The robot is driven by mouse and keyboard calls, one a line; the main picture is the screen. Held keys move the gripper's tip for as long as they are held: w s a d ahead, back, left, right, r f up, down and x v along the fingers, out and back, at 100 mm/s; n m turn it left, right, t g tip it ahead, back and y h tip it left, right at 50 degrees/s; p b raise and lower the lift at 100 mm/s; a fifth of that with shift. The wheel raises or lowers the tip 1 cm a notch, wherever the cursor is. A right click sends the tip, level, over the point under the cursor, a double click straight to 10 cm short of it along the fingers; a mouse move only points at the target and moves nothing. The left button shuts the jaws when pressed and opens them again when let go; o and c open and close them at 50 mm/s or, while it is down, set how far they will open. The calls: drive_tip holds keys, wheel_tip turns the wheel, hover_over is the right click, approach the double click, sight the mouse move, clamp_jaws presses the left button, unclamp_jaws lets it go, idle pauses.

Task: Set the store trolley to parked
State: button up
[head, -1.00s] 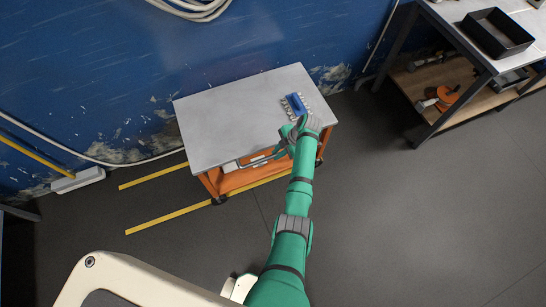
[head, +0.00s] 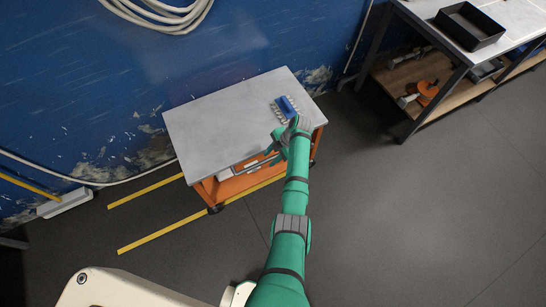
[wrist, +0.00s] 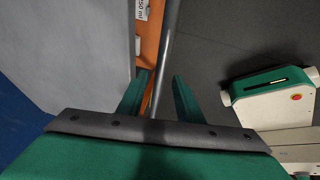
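The store trolley (head: 225,120) is an orange cart with a grey top. It stands by the blue wall in the head view, over the right part of two yellow floor lines (head: 160,229). Its grey top (wrist: 75,50) and a grey bar (wrist: 168,55) along its orange side show in the wrist view. My gripper (head: 276,148) is at the trolley's front edge, near its right corner. In the wrist view my gripper (wrist: 159,85) has its fingers apart, one on each side of the bar, with gaps visible. The trolley's far wheels are hidden.
A blue rack-like item (head: 287,106) lies on the trolley top. A workbench (head: 425,75) with a black tray (head: 470,27) stands at the right. A white block (head: 64,204) lies by the wall at left. The floor at right is clear.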

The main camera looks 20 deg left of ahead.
drive_tip(key=shift+w+d+r, duration=0.15)
drive_tip(key=shift+d+r, duration=0.1)
drive_tip(key=shift+r, duration=0.25)
drive_tip(key=v, duration=0.9)
drive_tip(key=shift+r, duration=0.35)
drive_tip(key=shift+d, duration=0.1)
